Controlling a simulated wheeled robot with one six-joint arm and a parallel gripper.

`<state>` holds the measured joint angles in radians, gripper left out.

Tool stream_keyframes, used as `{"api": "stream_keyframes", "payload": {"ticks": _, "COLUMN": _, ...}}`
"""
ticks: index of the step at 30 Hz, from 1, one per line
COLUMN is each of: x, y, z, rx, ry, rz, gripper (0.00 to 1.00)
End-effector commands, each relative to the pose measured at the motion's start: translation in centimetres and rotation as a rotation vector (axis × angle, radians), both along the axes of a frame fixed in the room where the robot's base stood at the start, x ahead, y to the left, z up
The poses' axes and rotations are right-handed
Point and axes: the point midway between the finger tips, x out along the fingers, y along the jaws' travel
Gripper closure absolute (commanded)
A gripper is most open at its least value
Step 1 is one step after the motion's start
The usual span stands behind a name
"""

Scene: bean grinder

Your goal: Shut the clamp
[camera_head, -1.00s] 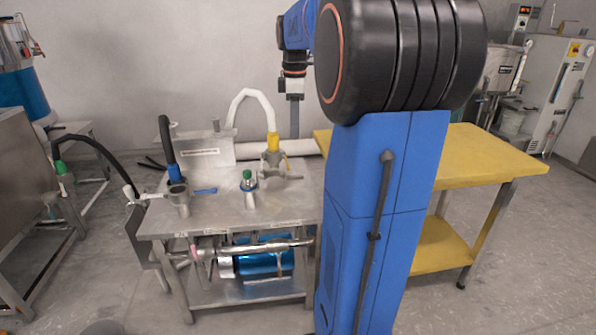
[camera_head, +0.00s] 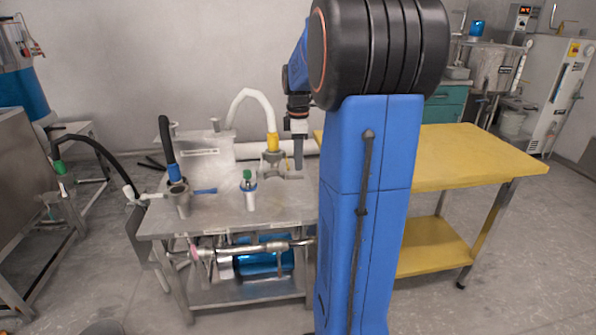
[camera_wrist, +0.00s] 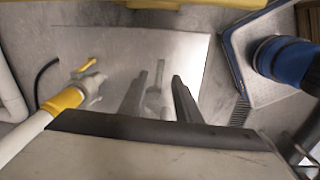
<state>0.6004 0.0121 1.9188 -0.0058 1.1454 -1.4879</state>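A grey fitting (camera_head: 270,165) with a yellow collar (camera_head: 273,142) and a white hose stands at the right of the steel table. A thin grey arm (camera_head: 292,177), possibly part of the clamp, sticks out to its right. My gripper (camera_head: 299,167) points down just right of the fitting, low over that arm; contact cannot be told. In the wrist view the yellow collar (camera_wrist: 64,100) is at the left, and my gripper (camera_wrist: 160,90) shows two fingers apart. A grey piece (camera_wrist: 153,100) lies between or below them; I cannot tell which clamp part it is.
The steel table (camera_head: 220,212) also carries a black hose with a blue collar (camera_head: 174,172) on the left and a green-topped nozzle (camera_head: 249,190) near the middle. A yellow table (camera_head: 460,160) stands at the right.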

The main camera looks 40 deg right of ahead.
Motion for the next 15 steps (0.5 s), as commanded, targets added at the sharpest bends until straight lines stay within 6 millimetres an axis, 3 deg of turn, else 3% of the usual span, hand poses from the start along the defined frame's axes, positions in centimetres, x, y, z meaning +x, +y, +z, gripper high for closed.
{"api": "stream_keyframes", "payload": {"ticks": 6, "x": 0.1, "y": -0.1, "z": -3.3, "rx": 0.002, "ry": 0.002, "rz": 0.000, "gripper": 0.70}}
{"api": "stream_keyframes", "payload": {"ticks": 15, "x": 0.3, "y": -0.2, "z": -5.0, "rx": 0.000, "ry": 0.000, "rz": 0.000, "gripper": 0.70}}
